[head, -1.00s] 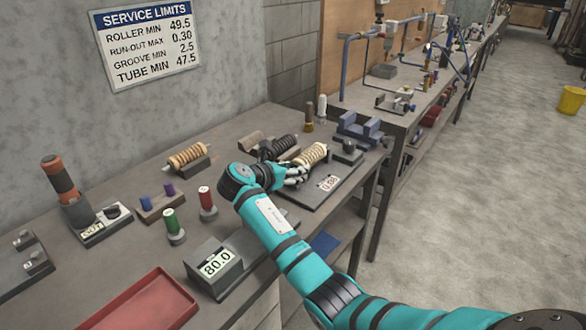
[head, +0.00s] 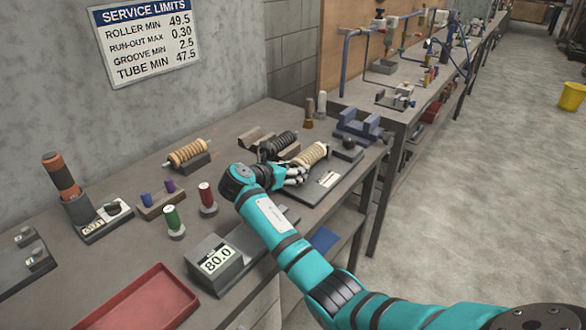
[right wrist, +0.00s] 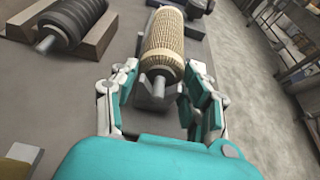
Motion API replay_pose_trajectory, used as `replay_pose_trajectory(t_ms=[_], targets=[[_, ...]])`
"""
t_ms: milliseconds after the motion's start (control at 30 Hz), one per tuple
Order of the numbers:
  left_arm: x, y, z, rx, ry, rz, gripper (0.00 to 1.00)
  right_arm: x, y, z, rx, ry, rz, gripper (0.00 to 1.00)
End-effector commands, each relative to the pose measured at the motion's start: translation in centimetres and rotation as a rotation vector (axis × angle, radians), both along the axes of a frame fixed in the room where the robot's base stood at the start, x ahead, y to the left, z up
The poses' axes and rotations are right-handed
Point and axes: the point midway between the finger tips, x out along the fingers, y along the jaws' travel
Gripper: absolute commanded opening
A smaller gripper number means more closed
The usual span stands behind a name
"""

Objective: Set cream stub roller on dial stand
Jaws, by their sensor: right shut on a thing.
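The cream ribbed roller (head: 312,154) with a metal stub shaft lies over the dark dial stand (head: 317,193), whose small display shows no readable digits. In the right wrist view the roller (right wrist: 163,45) points away from me, its near shaft end toward my palm. My right gripper (head: 298,174) is at the roller's near end. Whether the roller rests fully on the stand's supports is hidden. My left gripper is out of view.
A black roller (head: 283,143) lies on a cradle just behind. Another tan roller (head: 187,152) sits on its own cradle farther left. Dark knob (head: 348,143) and blue block (head: 357,125) stand to the right. A grey display box (head: 217,262) and red tray (head: 140,298) are nearer.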

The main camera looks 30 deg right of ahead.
Motion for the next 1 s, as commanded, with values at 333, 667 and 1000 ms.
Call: replay_pose_trajectory(t_ms=[333, 667, 1000], targets=[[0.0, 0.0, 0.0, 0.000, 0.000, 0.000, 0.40, 0.0, 0.0, 0.0, -0.001, -0.002, 0.001, 0.73], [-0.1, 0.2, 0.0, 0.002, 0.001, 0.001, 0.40, -0.2, 0.7, 0.2, 0.001, 0.000, 0.002, 0.73], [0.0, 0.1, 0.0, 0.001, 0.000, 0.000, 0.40, -2.6, 6.5, 2.7, 0.002, -0.002, 0.003, 0.73]])
